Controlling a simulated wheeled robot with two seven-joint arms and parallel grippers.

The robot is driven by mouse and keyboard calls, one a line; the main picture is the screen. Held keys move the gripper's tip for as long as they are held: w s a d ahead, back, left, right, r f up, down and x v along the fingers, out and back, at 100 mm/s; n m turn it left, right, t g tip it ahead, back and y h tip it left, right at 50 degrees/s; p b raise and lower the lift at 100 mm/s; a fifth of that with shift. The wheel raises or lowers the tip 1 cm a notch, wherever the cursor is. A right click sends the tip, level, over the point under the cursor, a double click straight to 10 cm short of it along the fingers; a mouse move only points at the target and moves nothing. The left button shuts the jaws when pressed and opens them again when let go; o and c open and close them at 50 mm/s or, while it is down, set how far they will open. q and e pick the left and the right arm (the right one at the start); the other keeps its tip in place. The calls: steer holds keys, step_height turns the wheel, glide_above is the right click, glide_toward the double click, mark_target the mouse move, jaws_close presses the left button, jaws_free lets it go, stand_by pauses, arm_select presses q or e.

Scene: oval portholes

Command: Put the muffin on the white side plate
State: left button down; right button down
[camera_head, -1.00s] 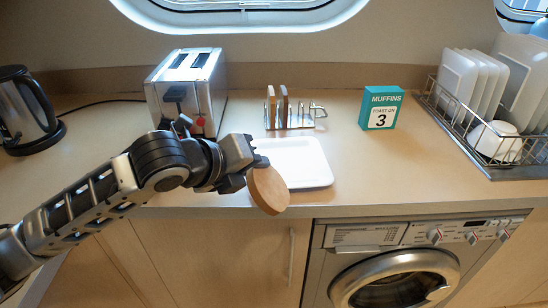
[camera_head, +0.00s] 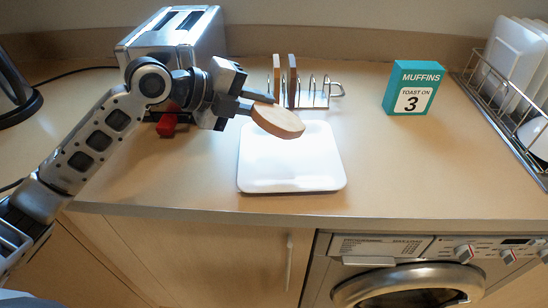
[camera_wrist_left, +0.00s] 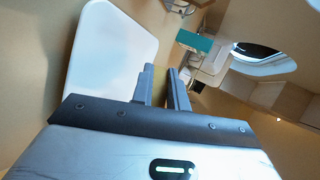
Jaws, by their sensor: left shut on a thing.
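The muffin (camera_head: 278,121) is a flat, round, tan piece, tilted slightly in the head view. My left gripper (camera_head: 258,104) is shut on its left edge and holds it in the air over the back left part of the white side plate. The square white side plate (camera_head: 290,170) lies flat and empty on the worktop. In the left wrist view the plate (camera_wrist_left: 112,45) is at upper left, beside the two fingers (camera_wrist_left: 162,88). The muffin is mostly hidden there between the fingers. My right gripper is not in view.
A toaster (camera_head: 170,35) stands behind my left arm. A wire toast rack (camera_head: 312,92) holding brown slices stands behind the plate. A teal muffins box (camera_head: 413,88) and a dish rack (camera_head: 490,95) are to the right. Worktop right of the plate is clear.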

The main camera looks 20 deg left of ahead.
arm_select(q)
step_height(320, 180, down, 4)
steer(key=b, duration=0.2)
steer(key=shift+f+b, duration=0.2)
steer(key=shift+b, duration=0.15)
steer(key=shift+f, duration=0.2)
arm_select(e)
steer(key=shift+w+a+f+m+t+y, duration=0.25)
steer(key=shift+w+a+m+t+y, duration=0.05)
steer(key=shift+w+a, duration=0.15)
arm_select(q)
steer(key=c, duration=1.5)
jaws_free()
steer(key=shift+c, duration=0.2)
steer(key=shift+a, duration=0.1)
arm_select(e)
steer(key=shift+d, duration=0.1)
arm_select(q)
steer(key=b+v, duration=0.1)
steer(key=v, duration=0.6)
steer(key=shift+s+a+r, duration=0.2)
steer(key=shift+s, duration=0.05)
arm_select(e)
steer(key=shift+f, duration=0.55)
